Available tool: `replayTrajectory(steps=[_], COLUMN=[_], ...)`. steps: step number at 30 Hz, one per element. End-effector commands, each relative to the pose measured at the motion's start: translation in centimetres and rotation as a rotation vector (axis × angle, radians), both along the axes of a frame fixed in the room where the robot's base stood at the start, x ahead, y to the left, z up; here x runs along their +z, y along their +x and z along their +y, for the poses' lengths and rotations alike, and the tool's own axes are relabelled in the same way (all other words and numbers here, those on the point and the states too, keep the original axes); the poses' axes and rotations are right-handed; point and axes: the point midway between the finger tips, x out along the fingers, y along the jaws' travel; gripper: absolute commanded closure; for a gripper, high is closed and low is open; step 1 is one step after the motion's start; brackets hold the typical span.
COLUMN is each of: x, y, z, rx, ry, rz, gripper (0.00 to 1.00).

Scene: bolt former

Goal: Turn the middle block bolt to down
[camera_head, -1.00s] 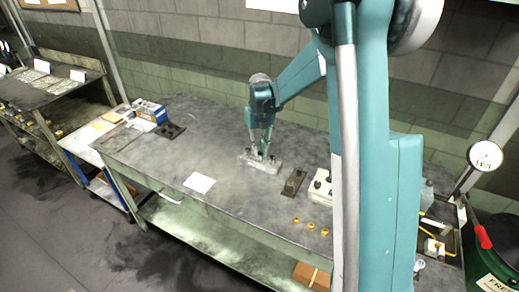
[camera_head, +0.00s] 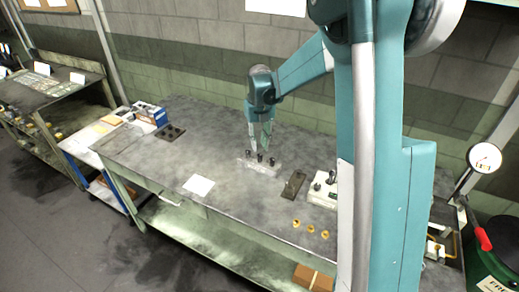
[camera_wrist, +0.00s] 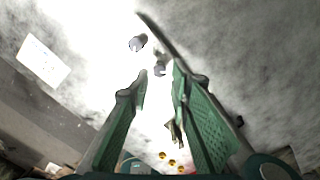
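The pale block (camera_head: 243,165) stands on the bench with three dark bolts in a row on it. The middle bolt (camera_head: 261,158) shows below my gripper (camera_head: 260,149) in the head view. My gripper is open and empty, with its green fingers apart just above the block. In the wrist view, my gripper (camera_wrist: 160,88) has two bolts ahead of its fingertips: a nearer bolt (camera_wrist: 159,70) and a farther bolt (camera_wrist: 138,43). The block is washed out white there, and the third bolt is not clear. I cannot tell each bolt's turn position.
A dark plate (camera_head: 294,185) and a white box (camera_head: 323,191) with dark knobs lie right of the block. Three brass pieces (camera_head: 311,228) lie near the front edge. A white paper (camera_head: 199,186) lies front left. Another dark plate (camera_head: 170,133) is at the back left.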

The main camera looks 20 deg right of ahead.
Motion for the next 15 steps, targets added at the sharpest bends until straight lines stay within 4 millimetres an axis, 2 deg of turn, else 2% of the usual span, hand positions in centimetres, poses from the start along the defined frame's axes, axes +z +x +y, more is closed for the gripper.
replayTrajectory(steps=[9, 15], x=[5.1, 7.2], y=[0.0, 0.0], z=[0.0, 0.0], rx=[0.000, 0.000], ry=[0.000, 0.000], rz=[0.000, 0.000], gripper=[0.79, 0.79])
